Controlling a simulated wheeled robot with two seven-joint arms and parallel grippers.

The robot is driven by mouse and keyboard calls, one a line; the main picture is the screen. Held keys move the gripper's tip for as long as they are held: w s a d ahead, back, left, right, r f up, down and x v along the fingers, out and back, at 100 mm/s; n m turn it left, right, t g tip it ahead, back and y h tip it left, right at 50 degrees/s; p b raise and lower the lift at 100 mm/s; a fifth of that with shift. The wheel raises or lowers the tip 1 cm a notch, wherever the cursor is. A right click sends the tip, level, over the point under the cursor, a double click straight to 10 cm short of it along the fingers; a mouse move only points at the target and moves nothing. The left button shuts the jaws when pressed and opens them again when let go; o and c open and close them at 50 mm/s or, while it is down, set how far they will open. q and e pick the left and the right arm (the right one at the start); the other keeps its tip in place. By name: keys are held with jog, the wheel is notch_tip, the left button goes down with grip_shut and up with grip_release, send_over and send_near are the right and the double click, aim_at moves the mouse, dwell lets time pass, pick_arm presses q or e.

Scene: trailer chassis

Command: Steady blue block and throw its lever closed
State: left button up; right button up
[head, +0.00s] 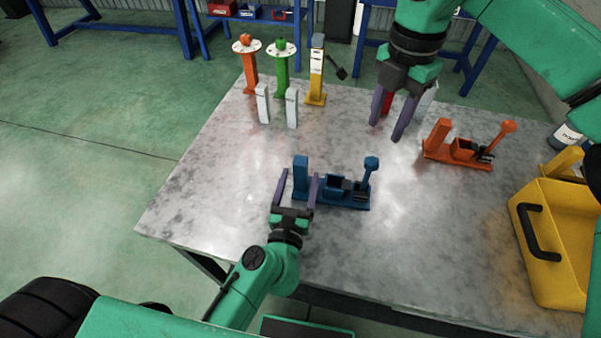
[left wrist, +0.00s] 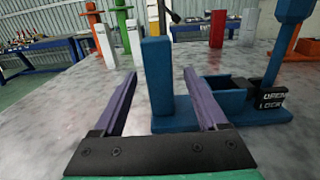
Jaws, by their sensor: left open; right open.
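The blue block (head: 333,204) sits on the metal table, with an upright post at its left end and a round-topped lever (head: 370,170) standing up at its right end. In the left wrist view the blue post (left wrist: 159,75) rises between the finger lines, beyond the palm, and the lever (left wrist: 286,40) stands at the right. My left gripper (head: 298,175) is open at the post, with one finger on each side; I cannot tell whether either touches. My right gripper (head: 388,118) is open and empty, pointing down above the back of the table, away from the blue block.
A similar orange block (head: 458,153) with a raised lever stands at right. A yellow bin (head: 570,240) is at the right edge. Orange, green and yellow posts (head: 281,75) and white blocks (head: 263,104) stand at the back left. The front left tabletop is clear.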

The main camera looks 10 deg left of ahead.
pick_arm(q)
jog(key=w, duration=0.2)
jog(key=shift+w, duration=0.3)
jog(key=shift+s, duration=0.1)
grip_shut()
dwell(0.3)
dwell(0.7)
jog(key=shift+f, duration=0.1)
pick_arm(e)
jog(key=c, duration=0.3)
jog(key=shift+s+a+f+m+y, duration=0.2)
jog(key=shift+a+m+y, duration=0.1)
jog(key=shift+m+y, duration=0.1)
grip_shut()
jog(key=m+y, duration=0.1)
jog(key=m+g+y, duration=0.1)
jog(key=s+a+m+y, duration=0.1)
jog(key=shift+a+r+m+g+y, duration=0.1)
jog(key=shift+r+m+g+y, duration=0.2)
jog(key=shift+g, duration=0.1)
